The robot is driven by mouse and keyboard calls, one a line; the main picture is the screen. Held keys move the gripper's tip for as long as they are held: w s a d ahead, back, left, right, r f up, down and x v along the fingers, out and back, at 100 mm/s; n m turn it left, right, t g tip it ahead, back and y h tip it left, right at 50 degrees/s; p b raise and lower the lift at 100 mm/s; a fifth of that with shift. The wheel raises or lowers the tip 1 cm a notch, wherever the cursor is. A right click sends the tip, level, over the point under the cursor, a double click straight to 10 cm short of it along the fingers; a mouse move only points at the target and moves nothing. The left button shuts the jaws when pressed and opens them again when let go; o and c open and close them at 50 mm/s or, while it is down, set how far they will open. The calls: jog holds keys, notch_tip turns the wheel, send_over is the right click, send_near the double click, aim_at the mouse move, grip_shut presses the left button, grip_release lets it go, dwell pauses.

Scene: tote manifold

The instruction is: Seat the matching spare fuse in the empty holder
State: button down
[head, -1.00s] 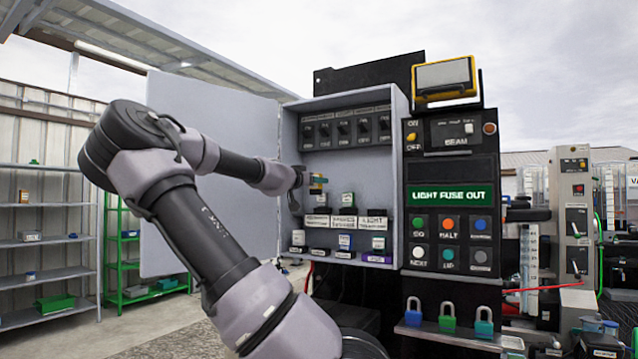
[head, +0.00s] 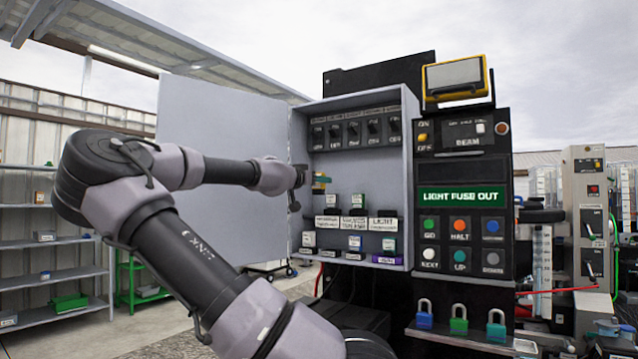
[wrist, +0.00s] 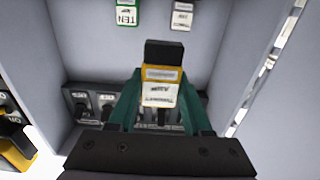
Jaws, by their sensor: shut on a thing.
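My gripper (head: 314,184) is at the left side of the open grey cabinet. It is shut on a fuse (wrist: 161,75) with a yellow band, a white label and a black end. The label is upside down in the wrist view and too small to read surely. Teal fingers (wrist: 160,100) clasp the fuse on both sides. In the head view, the holder labelled LIGHT (head: 383,223) has no fuse standing on it. Two white-topped fuses (head: 334,201) (head: 358,201) stand in the holders left of it. The held fuse is apart from the holders.
A lower row holds several fuses (head: 355,243) above coloured tags. Dark switches (head: 353,132) line the cabinet top. The cabinet door (head: 220,155) stands open at left. A black control panel (head: 460,170) reads LIGHT FUSE OUT. Padlocks (head: 458,320) sit below it.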

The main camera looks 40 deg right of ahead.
jog(key=shift+r, duration=5.85)
jog(key=shift+f, duration=0.1)
